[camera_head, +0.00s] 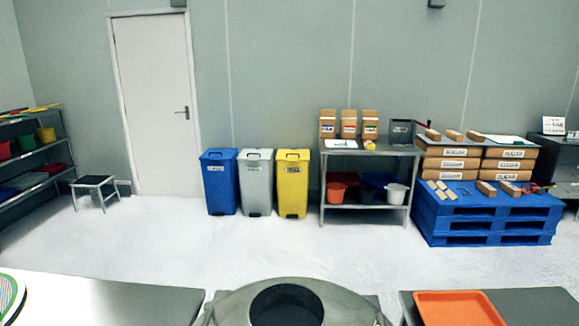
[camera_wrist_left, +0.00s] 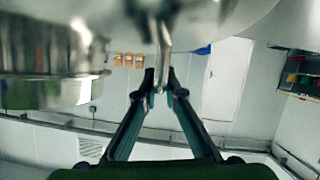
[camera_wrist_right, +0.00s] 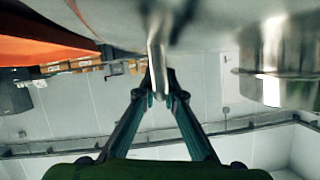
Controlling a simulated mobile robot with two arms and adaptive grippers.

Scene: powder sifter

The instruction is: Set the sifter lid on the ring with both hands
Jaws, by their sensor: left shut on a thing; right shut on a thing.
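The sifter lid (camera_head: 345,298) is a round, shiny metal piece at the bottom middle of the head view, with a dark round opening in its centre. Its lower part is cut off by the frame edge. My left gripper (camera_wrist_left: 160,88) is shut on a thin metal handle (camera_wrist_left: 163,45) under a curved metal surface. My right gripper (camera_wrist_right: 160,92) is shut on a similar metal handle (camera_wrist_right: 158,45). Neither gripper shows in the head view. I cannot make out the ring or whether the lid touches it.
Grey tables flank the lid, the left one (camera_head: 120,300) and the right one (camera_head: 540,300) with an orange tray (camera_head: 455,308). A metal cylinder (camera_wrist_left: 50,90) is beside my left gripper; one also shows in the right wrist view (camera_wrist_right: 285,75). Bins and a blue pallet (camera_head: 480,225) stand far back.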

